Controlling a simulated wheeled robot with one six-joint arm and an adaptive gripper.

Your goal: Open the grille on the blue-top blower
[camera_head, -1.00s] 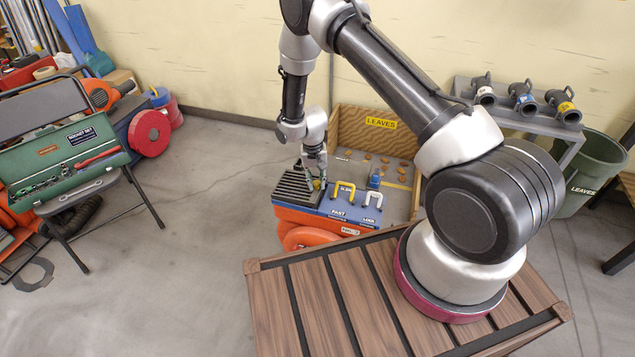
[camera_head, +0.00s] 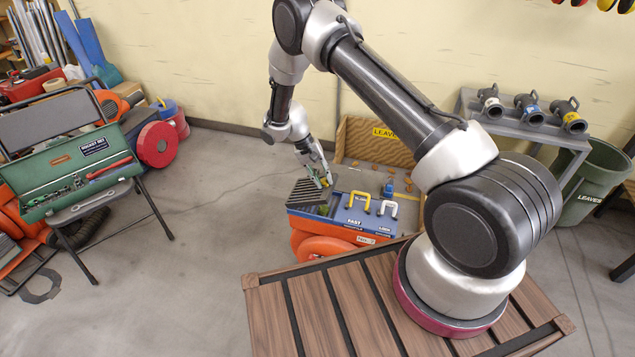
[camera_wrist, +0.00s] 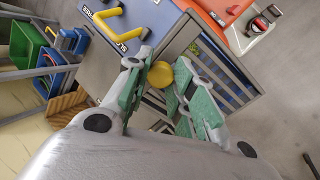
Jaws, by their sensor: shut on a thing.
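The blower (camera_head: 345,236) is orange with a blue top (camera_head: 354,220), and stands on the floor beyond my wooden deck. Its dark slatted grille (camera_head: 307,191) is tilted up, with its gripper-side edge raised off the blue top and a gap below. In the wrist view the grille (camera_wrist: 228,72) lies right of the fingers. My gripper (camera_head: 325,180) is shut on the grille's yellow knob (camera_wrist: 161,73), between its green-padded fingers (camera_wrist: 162,92). A yellow handle (camera_head: 360,198) and a white handle (camera_head: 387,206) are fixed on the blue top.
A wooden leaves box (camera_head: 362,140) stands just behind the blower. A green toolbox (camera_head: 75,172) rests on a chair at left. A grey rack (camera_head: 470,105) with nozzles and a green bin (camera_head: 597,180) are at right.

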